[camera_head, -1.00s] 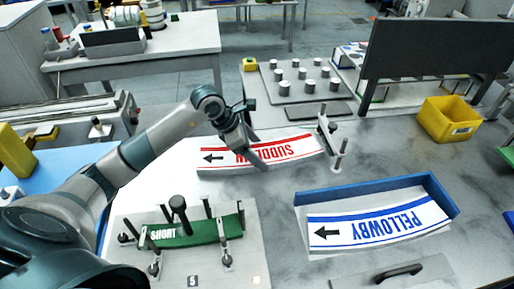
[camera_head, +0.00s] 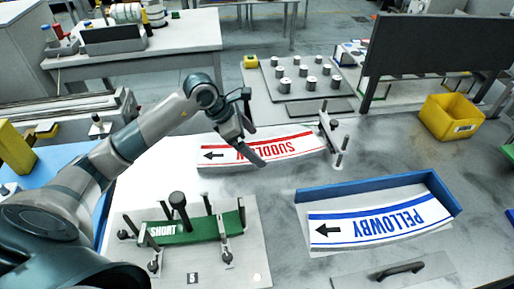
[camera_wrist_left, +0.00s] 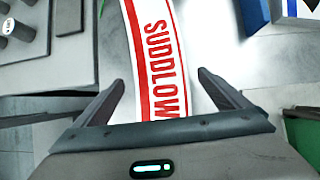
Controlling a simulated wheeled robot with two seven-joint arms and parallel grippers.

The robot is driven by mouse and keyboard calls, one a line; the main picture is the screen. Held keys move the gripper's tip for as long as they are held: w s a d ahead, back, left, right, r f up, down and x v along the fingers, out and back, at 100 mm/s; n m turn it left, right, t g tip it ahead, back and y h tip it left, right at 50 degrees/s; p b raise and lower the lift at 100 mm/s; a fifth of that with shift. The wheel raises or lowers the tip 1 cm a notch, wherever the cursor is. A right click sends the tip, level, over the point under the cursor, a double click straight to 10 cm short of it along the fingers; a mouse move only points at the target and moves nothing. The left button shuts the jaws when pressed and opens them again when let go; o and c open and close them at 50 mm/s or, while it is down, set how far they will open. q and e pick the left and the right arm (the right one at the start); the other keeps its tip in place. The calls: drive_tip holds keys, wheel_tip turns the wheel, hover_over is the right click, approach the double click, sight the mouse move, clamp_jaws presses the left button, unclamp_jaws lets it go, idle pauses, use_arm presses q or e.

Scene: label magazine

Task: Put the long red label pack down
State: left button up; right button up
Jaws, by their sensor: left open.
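The long red label pack (camera_head: 285,148) is white with red stripes, red lettering reading SUDDLOW and a black arrow. It lies on the light table surface in the head view, its right end beside a grey post fixture. My left gripper (camera_head: 254,150) is over its middle and hides part of the lettering. In the left wrist view the pack (camera_wrist_left: 158,60) runs between the two spread fingers of my left gripper (camera_wrist_left: 163,90), which is open. The fingers stand apart from the pack's edges. My right gripper is in neither view.
A blue-edged tray (camera_head: 375,190) with the PELLOWBY pack (camera_head: 380,222) is at right. A plate (camera_head: 240,265) with posts holds a green SHORT pack (camera_head: 195,231) in front. Grey post fixture (camera_head: 328,128), yellow bin (camera_head: 450,116) and dark panel (camera_head: 438,45) stand beyond.

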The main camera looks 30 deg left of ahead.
use_arm(q)
drive_tip(key=b+v, duration=0.1)
drive_tip(key=v, duration=0.5)
drive_tip(key=shift+b, duration=0.3)
drive_tip(key=shift+v, duration=1.6)
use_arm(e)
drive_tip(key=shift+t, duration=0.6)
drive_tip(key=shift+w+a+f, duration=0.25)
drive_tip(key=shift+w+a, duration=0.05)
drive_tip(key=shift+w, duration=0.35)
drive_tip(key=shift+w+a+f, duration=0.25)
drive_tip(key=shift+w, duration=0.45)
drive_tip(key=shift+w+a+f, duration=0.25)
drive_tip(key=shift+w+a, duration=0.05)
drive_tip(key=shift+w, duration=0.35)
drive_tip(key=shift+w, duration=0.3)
